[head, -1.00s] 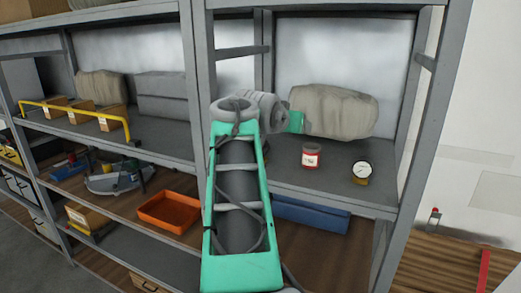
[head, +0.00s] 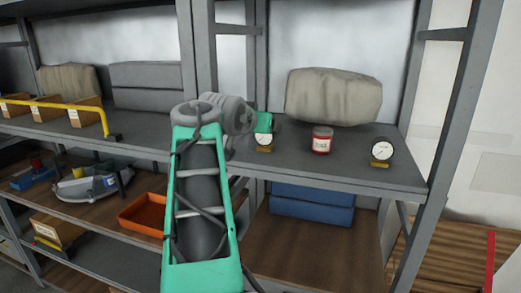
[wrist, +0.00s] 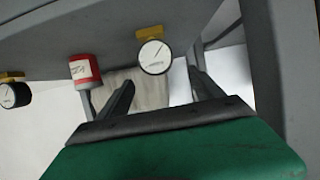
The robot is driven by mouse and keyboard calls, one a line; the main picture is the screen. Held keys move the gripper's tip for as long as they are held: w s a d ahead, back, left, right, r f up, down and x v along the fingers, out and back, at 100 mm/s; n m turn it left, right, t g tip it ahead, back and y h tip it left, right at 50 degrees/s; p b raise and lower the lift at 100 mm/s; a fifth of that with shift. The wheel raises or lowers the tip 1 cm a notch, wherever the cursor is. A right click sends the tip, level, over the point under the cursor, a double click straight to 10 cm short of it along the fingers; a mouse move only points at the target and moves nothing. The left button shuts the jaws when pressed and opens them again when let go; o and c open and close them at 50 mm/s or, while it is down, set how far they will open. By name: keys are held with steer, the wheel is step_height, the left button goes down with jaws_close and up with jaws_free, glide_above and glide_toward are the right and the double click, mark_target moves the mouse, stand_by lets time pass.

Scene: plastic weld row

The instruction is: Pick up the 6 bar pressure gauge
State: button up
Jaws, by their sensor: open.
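Two pressure gauges stand on the grey shelf. One gauge (head: 264,140), on a yellow base, stands on the left, partly behind my gripper (head: 264,124). A second gauge (head: 382,150) with a dark rim and yellow base stands on the right. The dial markings are too small to tell which is 6 bar. The wrist view is turned over. There the left-hand gauge (wrist: 153,56) shows just beyond the fingertips of my open, empty gripper (wrist: 160,76). The dark-rimmed gauge (wrist: 14,95) is at the left edge.
A red jar (head: 322,140) stands between the gauges; it also shows in the wrist view (wrist: 84,70). A beige wrapped bundle (head: 334,97) lies behind them. A rack post (head: 445,150) bounds the shelf on the right. Blue boxes (head: 312,205) are below.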

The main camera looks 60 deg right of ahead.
steer(key=shift+s+d+f+b, duration=0.15)
steer(key=shift+f+b, duration=0.2)
steer(key=shift+f, duration=0.5)
steer(key=p+x, duration=0.3)
steer(key=x, duration=0.4)
steer(key=shift+r, duration=0.2)
steer(key=shift+d+f, duration=0.25)
steer(key=shift+d, duration=0.15)
steer(key=shift+a, duration=0.2)
steer(key=shift+c, duration=0.2)
steer(key=c, duration=1.5)
steer(key=shift+r, duration=0.1)
steer(key=shift+c, duration=0.6)
